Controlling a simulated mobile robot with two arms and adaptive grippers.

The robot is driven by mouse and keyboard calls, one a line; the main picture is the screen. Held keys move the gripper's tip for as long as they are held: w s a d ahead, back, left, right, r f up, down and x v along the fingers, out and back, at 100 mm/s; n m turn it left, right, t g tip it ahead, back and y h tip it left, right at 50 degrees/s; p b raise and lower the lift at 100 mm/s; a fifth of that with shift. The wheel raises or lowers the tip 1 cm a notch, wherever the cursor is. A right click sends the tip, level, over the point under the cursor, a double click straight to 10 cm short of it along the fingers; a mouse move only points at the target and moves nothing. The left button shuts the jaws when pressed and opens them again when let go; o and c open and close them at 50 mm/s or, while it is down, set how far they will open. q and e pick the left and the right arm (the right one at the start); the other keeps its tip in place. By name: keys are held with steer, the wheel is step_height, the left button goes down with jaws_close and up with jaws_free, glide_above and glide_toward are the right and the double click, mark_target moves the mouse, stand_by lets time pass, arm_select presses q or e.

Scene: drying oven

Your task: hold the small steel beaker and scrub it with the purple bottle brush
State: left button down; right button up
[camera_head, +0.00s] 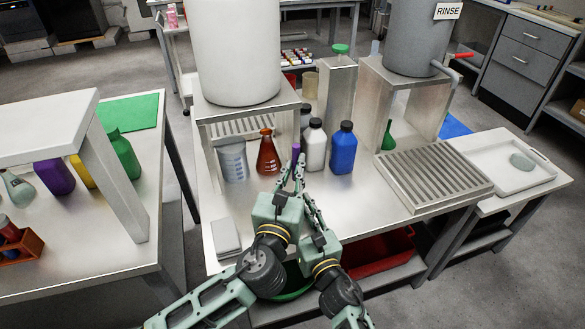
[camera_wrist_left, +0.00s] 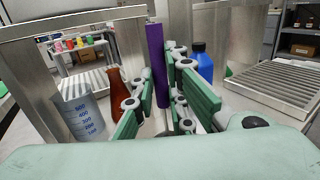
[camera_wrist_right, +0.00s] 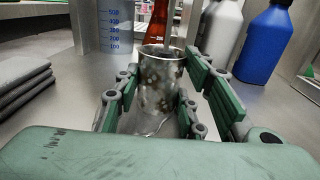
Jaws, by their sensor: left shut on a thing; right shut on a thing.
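The purple bottle brush stands upright in my left gripper (camera_head: 294,178), its purple handle (camera_head: 295,152) rising above the fingers. The handle also shows in the left wrist view (camera_wrist_left: 156,60), between the green fingers. My right gripper (camera_wrist_right: 160,100) is shut around the small steel beaker (camera_wrist_right: 160,72), which is upright, shiny and marked with brownish spots. A thin grey rod (camera_wrist_right: 169,25) comes down at the beaker's mouth in the right wrist view. The brush's lower end is hidden, so I cannot tell how deep it reaches. The beaker is hidden in the head view.
A graduated plastic beaker (camera_head: 233,162), an amber flask (camera_head: 268,155), a white bottle (camera_head: 315,147) and a blue bottle (camera_head: 343,150) stand just beyond my grippers. A slatted drain rack (camera_head: 430,178) lies to the right. Folded grey cloths (camera_wrist_right: 22,85) lie at left.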

arm_select(q)
steer(key=shift+a, duration=0.15)
step_height(320, 180, up, 11)
stand_by(1.4)
steer(key=shift+f, duration=0.1)
stand_by(0.4)
steer(key=shift+s+r, duration=0.2)
steer(key=shift+r, duration=0.4)
steer(key=shift+f, duration=5.35)
